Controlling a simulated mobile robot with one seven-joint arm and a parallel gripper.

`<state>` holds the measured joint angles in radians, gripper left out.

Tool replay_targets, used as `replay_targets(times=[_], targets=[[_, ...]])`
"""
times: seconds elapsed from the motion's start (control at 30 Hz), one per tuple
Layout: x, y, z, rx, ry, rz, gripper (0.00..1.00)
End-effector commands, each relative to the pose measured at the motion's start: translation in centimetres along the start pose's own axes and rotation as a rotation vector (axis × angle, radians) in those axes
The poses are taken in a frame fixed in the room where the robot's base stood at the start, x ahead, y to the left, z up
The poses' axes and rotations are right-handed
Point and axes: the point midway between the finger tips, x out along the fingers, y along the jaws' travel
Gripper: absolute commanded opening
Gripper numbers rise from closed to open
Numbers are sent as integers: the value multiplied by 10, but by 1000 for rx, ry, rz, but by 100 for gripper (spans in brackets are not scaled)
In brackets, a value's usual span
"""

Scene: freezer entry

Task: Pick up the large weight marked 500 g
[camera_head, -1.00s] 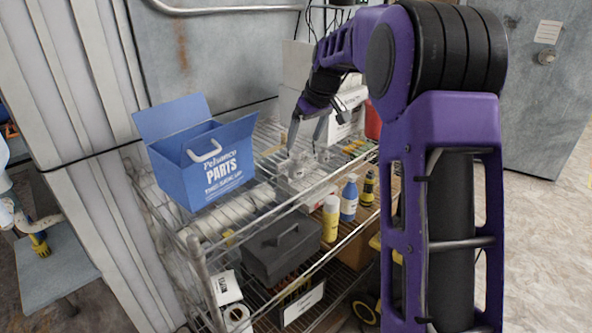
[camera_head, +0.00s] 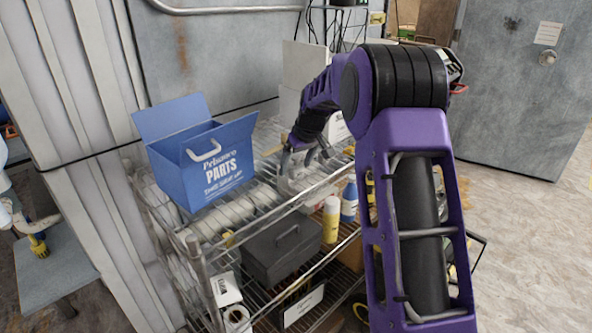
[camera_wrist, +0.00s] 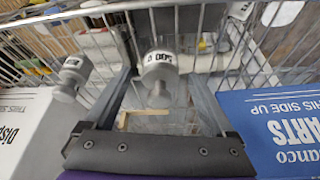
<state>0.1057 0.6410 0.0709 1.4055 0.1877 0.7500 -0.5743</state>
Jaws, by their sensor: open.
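In the wrist view a larger metal weight (camera_wrist: 160,70) with a white label, its upside-down digits seeming to read 500, shows between the two fingers of my gripper (camera_wrist: 158,78). A second, smaller-looking weight (camera_wrist: 70,80) lies outside the left finger, its label hard to read. In the head view my gripper (camera_head: 303,163) is open, pointing down close over the top wire shelf (camera_head: 262,160). The weights (camera_head: 297,181) show only faintly there, partly hidden by the fingers. Contact between fingers and weight cannot be told.
A blue parts box (camera_head: 203,160) stands left on the shelf, beside the right finger in the wrist view. A white box (camera_wrist: 25,130) is on the other side. A grey toolbox (camera_head: 283,248) and a yellow-white bottle (camera_head: 331,218) stand on the shelf below.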

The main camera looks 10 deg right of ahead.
Motion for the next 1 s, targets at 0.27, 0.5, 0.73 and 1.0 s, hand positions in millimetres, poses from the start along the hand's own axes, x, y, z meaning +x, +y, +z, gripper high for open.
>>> replay_targets(times=[0.27, 0.5, 0.73, 1.0], targets=[[-1, 0, 0, 0, 0, 0, 57], [-1, 0, 0, 0, 0, -1, 14], [-1, 0, 0, 0, 0, -1, 0], [-2, 0, -1, 0, 3, 1, 0]])
